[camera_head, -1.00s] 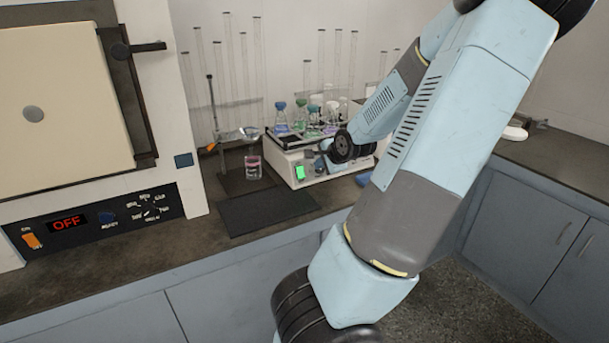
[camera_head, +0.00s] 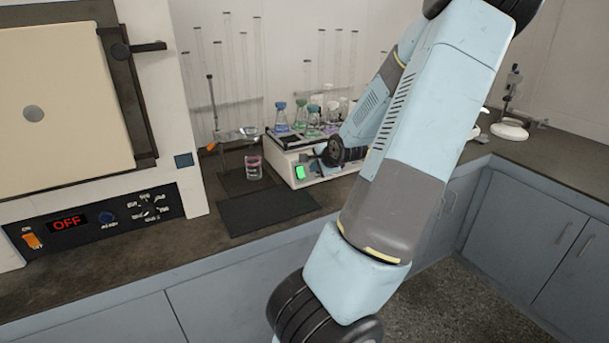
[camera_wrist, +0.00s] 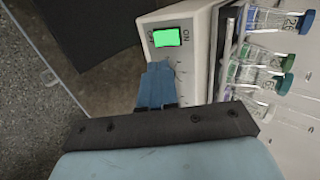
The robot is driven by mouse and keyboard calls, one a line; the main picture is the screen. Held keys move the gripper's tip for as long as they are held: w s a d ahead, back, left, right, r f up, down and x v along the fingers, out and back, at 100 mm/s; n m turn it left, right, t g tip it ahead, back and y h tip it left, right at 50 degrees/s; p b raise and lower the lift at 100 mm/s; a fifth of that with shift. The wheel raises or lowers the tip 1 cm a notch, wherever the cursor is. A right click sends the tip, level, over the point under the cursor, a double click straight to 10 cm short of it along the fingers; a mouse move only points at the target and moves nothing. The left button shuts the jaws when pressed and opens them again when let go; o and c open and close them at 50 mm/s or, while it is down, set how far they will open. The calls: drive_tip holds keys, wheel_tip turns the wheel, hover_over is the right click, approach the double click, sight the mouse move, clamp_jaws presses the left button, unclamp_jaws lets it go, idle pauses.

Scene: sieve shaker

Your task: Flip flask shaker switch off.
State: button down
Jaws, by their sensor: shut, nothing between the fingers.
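The flask shaker (camera_head: 318,172) is a white box on the bench in the head view, with several capped flasks (camera_head: 312,122) on its top platform. Its switch (camera_head: 300,172) glows green on the front face. In the wrist view the green switch (camera_wrist: 167,38) has "ON" marked at its right end and a partly readable label at its left. My gripper (camera_wrist: 157,72) is shut and empty. In the wrist view its blue fingertips point at the shaker's front just below the switch, with a small gap in the picture; contact cannot be told.
An oven-like unit (camera_head: 75,110) with an "OFF" display stands at the left. A beaker (camera_head: 253,167) stands left of the shaker, near a dark mat (camera_head: 266,209). Tall glass tubes (camera_head: 230,80) stand behind.

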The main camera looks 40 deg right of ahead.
sight(301, 175)
drive_tip(key=shift+x, duration=5)
drive_tip(key=shift+s+d, duration=0.1)
drive_tip(key=shift+d+f, duration=0.15)
drive_tip(key=shift+a, duration=0.25)
